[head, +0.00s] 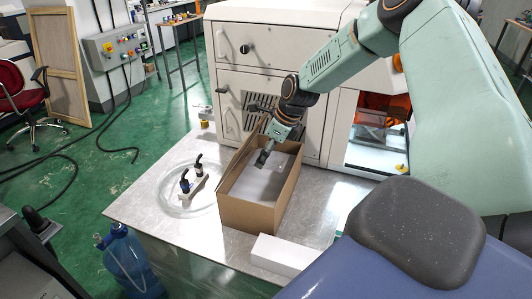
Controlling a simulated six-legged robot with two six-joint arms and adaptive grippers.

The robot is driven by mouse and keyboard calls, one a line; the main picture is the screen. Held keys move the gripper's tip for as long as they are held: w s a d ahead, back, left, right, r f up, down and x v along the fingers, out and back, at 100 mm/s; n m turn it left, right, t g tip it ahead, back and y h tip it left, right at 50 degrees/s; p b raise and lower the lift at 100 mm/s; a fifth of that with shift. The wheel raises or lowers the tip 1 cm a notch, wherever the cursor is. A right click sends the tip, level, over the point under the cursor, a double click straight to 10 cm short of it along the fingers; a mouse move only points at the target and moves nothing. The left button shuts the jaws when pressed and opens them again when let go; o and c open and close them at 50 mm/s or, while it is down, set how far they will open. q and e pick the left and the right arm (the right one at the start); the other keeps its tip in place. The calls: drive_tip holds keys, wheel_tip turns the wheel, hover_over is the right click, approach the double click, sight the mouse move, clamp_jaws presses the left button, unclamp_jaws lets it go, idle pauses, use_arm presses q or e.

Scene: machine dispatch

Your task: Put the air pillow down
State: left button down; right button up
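An open cardboard box (247,216) stands on the metal-topped table in front of the machine. A pale grey-white surface (251,186) fills its inside; I cannot tell whether this is the air pillow, packing or the box's floor. No air pillow can be made out for sure. My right gripper (263,159) points down over the box's opening, its tips near the pale surface. The fingers are small and dark, so I cannot tell whether they are open or shut, or hold anything. My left gripper is out of view.
A white block (283,254) lies in front of the box. Left of the box are a coil of clear tubing (168,199) and a small fitting block with dark knobs (193,184). The beige machine (232,60) stands close behind. The table (135,205) is bare at its left corner.

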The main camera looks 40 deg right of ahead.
drive_tip(key=shift+f, duration=0.25)
drive_tip(key=shift+w+d+f, duration=0.15)
drive_tip(key=shift+d+f, duration=0.05)
drive_tip(key=shift+f, duration=0.35)
drive_tip(key=o, duration=0.8)
drive_tip(key=shift+a+r, duration=0.25)
drive_tip(key=shift+o, duration=0.2)
drive_tip(key=shift+d+f, duration=0.2)
drive_tip(key=shift+r, duration=0.3)
drive_tip(key=p+v, duration=0.7)
drive_tip(key=v, duration=0.5)
drive_tip(key=shift+r, duration=0.4)
drive_tip(key=shift+a, duration=0.1)
